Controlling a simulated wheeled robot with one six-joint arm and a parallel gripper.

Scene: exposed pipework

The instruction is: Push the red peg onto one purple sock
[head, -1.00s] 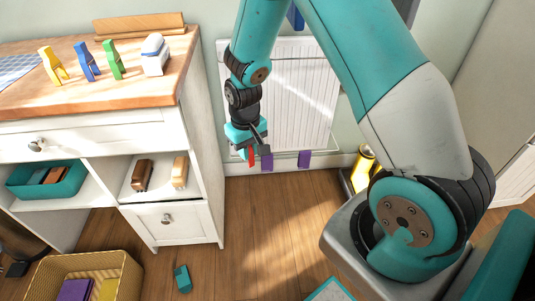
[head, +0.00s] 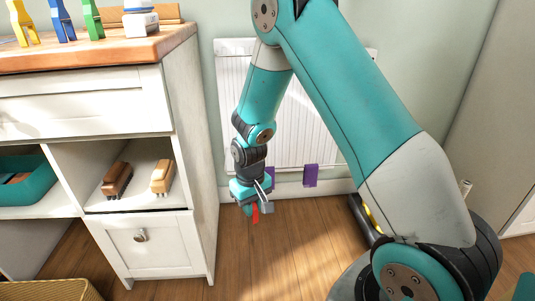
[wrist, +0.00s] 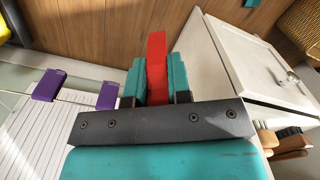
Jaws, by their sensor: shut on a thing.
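My gripper (head: 256,206) is shut on the red peg (head: 256,215), which points down in the head view. In the wrist view the peg (wrist: 156,55) sticks out between the two teal fingers (wrist: 156,82). One purple sock (head: 311,175) hangs at the lower edge of the white radiator, right of my gripper. The other purple sock (head: 270,175) is just behind my wrist and partly hidden. Both also show in the wrist view, one at the far left (wrist: 48,85) and one nearer (wrist: 107,96), apart from the peg.
The white radiator (head: 305,125) is on the wall behind my arm. A white cabinet (head: 180,245) stands close on the left, with two brushes (head: 162,177) on its shelf. Yellow, blue and green pegs (head: 62,20) stand on its top. Wooden floor (head: 290,235) is clear below my gripper.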

